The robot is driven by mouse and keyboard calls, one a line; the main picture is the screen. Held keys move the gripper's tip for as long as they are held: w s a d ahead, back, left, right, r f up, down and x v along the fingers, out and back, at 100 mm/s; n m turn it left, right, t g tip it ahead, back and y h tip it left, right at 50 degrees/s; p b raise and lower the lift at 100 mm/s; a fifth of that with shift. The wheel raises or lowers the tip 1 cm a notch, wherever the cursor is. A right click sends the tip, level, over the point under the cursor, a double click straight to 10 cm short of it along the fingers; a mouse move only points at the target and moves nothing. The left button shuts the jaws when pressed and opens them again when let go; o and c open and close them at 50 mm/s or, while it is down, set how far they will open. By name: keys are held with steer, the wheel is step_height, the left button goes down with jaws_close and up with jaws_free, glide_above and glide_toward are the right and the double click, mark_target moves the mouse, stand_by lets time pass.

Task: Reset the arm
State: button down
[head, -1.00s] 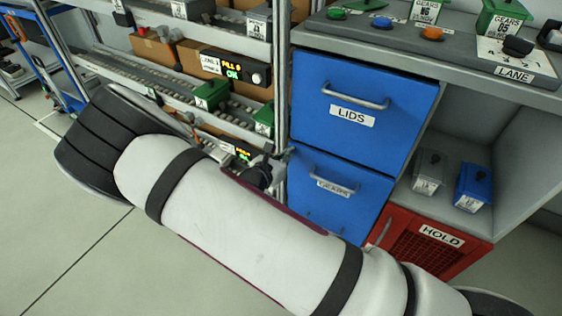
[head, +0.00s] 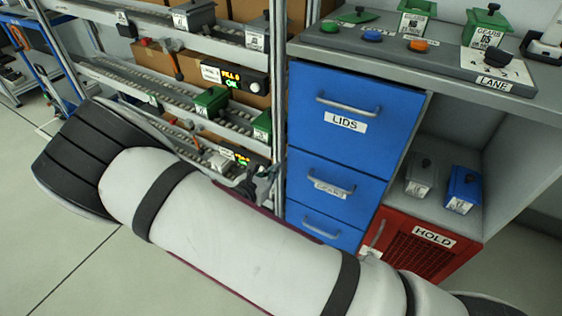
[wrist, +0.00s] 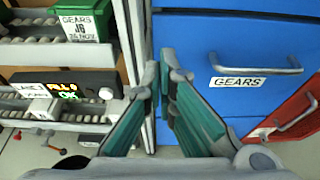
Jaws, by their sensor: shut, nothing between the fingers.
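My arm (head: 235,240) stretches across the lower part of the head view, from the lower right to a dark rounded joint on the left. My gripper (wrist: 165,72) is shut and empty in the wrist view, its green-padded fingers meeting at the tips. It points at the gap between the shelf rack and the blue GEARS drawer (wrist: 225,55). In the head view, only a small part of the gripper (head: 262,178) shows above my arm, beside the rack post and the drawers; the rest is hidden.
A blue LIDS drawer (head: 352,98) sits above the GEARS drawer, under a grey counter (head: 455,75). A red HOLD bin (head: 415,247) stands low at right. The roller rack (head: 150,88) carries green boxes. Pale floor (head: 85,270) is clear at lower left.

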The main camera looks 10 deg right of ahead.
steer(key=p+v, duration=0.1)
steer(key=v, duration=0.5)
steer(key=s+d+r+m+g, duration=0.55)
steer(key=d+r+m, duration=0.35)
steer(key=r, duration=0.2)
steer(key=s+d+r+m+g, duration=0.5)
steer(key=s+d+r+m, duration=0.25)
steer(key=d+r, duration=0.3)
steer(key=s+d+r+m+g+y, duration=0.2)
steer(key=s+r+m+y, duration=0.35)
steer(key=s, duration=0.55)
steer(key=s+a+r+m+t+y, duration=0.1)
steer(key=s+a+r+m+y, duration=0.15)
steer(key=s, duration=0.35)
steer(key=s+a+r+m+y, duration=0.1)
steer(key=s+a+m, duration=0.1)
steer(key=s+m, duration=0.35)
step_height(320, 180, up, 26)
steer(key=n+t+p, duration=0.1)
steer(key=t+p, duration=0.3)
steer(key=p, duration=2.1)
steer(key=shift+s+d, duration=0.3)
steer(key=shift+s, duration=0.15)
